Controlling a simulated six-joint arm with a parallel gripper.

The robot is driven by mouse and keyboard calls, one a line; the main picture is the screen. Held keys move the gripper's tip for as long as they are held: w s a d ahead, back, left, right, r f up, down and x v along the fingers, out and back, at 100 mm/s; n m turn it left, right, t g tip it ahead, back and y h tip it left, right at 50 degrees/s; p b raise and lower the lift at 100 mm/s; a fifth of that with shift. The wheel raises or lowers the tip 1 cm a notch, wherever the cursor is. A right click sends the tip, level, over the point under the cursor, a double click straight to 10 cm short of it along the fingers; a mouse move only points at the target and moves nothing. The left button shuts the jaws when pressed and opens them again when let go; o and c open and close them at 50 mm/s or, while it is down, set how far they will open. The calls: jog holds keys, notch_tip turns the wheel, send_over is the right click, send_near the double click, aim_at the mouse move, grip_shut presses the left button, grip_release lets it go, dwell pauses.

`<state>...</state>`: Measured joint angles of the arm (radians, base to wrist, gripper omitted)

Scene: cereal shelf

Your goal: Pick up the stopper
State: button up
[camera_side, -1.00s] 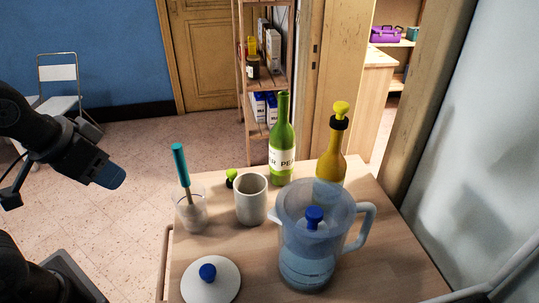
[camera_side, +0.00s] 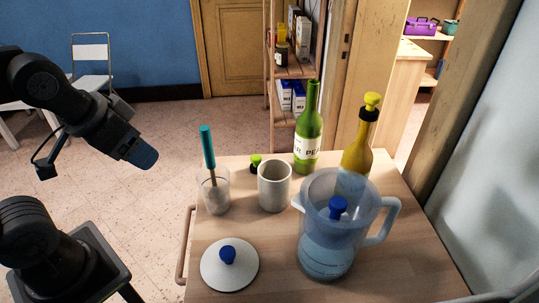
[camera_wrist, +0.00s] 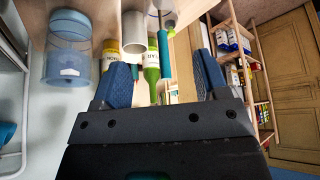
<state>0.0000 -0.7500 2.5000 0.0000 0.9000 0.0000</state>
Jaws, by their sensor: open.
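A small stopper with a lime-green knob and black base (camera_side: 255,164) stands on the wooden table (camera_side: 270,250), behind the grey cup (camera_side: 274,187) and left of the open-topped green bottle (camera_side: 308,130). A yellow stopper with a black collar (camera_side: 371,106) sits in the neck of the yellow bottle (camera_side: 356,158). My gripper (camera_side: 143,154) is in the air left of the table, apart from both stoppers.
A clear pitcher with a blue knob (camera_side: 329,246) stands at the table's right. A glass holding a teal-handled tool (camera_side: 214,191) stands near the left edge. A white lid with a blue knob (camera_side: 229,266) lies in front. A stocked shelf (camera_side: 292,65) stands behind.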

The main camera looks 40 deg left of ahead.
jog(key=w+r+m+g, duration=0.2)
jog(key=w+r+m, duration=0.2)
jog(key=w+r, duration=0.6)
jog(key=m+g, duration=0.4)
jog(key=m, duration=0.6)
send_over(256, 157)
notch_tip(256, 157, down, 5)
jog(key=f, duration=2.3)
jog(key=shift+s+a+f, duration=0.15)
jog(key=shift+a+f, duration=0.1)
jog(key=shift+f, duration=0.05)
jog(key=shift+n, duration=0.3)
jog(key=shift+d+f, duration=0.2)
jog(key=shift+f, duration=2.75)
jog(key=shift+c, duration=0.2)
jog(key=c, duration=0.9)
